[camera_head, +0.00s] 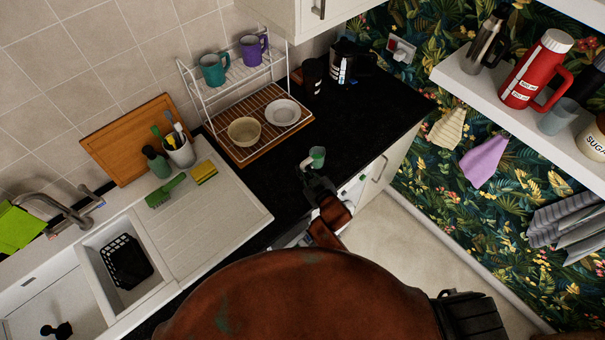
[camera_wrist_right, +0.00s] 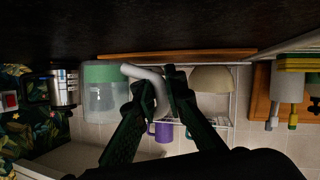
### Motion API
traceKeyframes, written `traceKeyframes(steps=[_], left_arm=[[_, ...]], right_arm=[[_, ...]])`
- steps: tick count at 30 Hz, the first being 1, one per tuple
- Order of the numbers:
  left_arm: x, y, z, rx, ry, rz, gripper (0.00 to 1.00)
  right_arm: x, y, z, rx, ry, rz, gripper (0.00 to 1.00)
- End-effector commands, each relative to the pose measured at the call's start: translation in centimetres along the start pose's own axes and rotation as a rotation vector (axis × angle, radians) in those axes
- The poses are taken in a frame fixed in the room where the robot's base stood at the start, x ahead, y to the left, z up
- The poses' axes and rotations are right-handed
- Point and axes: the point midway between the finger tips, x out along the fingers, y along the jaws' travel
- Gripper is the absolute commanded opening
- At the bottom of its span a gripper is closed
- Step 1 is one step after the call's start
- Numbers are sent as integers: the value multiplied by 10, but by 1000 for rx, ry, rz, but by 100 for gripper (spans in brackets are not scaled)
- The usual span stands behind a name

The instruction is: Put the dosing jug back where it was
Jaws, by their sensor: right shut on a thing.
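The dosing jug (camera_head: 317,155) is a small clear cup, green at one end, with a pale handle. In the head view it is over the front part of the black counter, in front of the wooden rack. My right gripper (camera_head: 308,166) is shut on its handle. The right wrist view, which is upside down, shows the jug (camera_wrist_right: 103,98) with the gripper fingers (camera_wrist_right: 160,88) on the white handle. The jug's green end is close to the black worktop; I cannot tell whether it touches. My left gripper is not in view.
A wooden slatted rack (camera_head: 226,130) holds a bowl (camera_head: 244,131) and a plate (camera_head: 282,113) under a wire shelf with two mugs. A coffee machine (camera_head: 349,62) stands at the back. The counter (camera_head: 375,115) to the right is clear. The sink and drainer (camera_head: 215,200) lie left.

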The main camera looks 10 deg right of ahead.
Motion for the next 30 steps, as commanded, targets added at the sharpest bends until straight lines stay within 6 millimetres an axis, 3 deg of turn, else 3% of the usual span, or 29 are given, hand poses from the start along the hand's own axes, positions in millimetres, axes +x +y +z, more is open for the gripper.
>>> traceKeyframes(steps=[9,20,21,30], left_arm=[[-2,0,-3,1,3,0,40],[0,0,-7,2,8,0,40],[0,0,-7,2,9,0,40],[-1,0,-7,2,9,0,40]], right_arm=[[17,-7,29,0,0,-1,0],[19,-8,33,-1,0,-1,0],[19,-8,34,-1,0,-1,11],[19,-8,33,-1,0,-1,28]])
